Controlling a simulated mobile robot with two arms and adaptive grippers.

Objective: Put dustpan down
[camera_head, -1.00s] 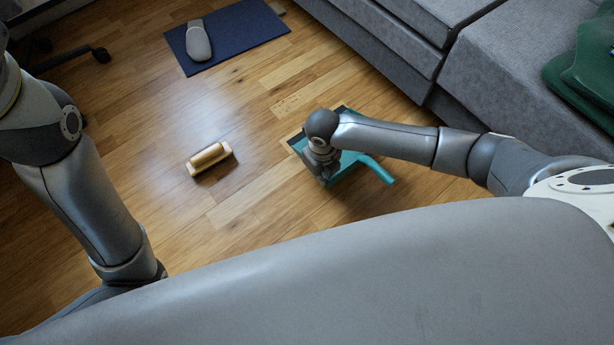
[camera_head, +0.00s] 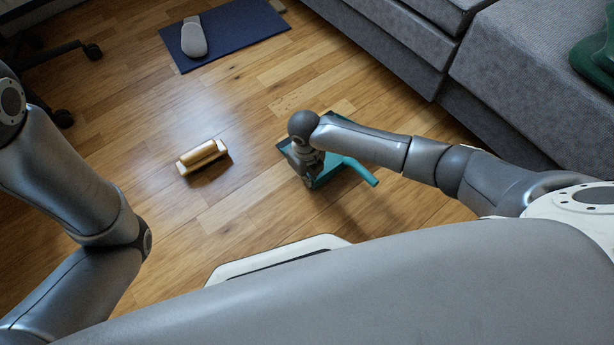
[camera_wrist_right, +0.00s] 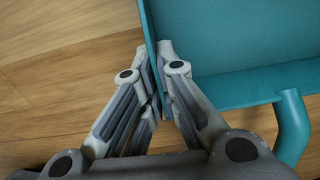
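The teal dustpan (camera_head: 352,166) is below my right arm in the head view, low over or on the wooden floor; I cannot tell whether it touches the floor. Its handle points to the lower right, and my arm hides part of the pan. My right gripper (camera_head: 309,181) is at its left side. In the right wrist view, the fingers (camera_wrist_right: 158,50) are shut on the side wall of the dustpan (camera_wrist_right: 240,40), one on each side of it. My left arm comes in from the left; its gripper is out of view.
A wooden brush or roller-like object (camera_head: 203,155) lies on the floor left of the dustpan. A dark blue mat (camera_head: 240,30) with a grey slipper-like object (camera_head: 193,38) lies farther back. A grey sofa (camera_head: 510,80) bounds the right. Chair wheels (camera_head: 92,51) show at upper left.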

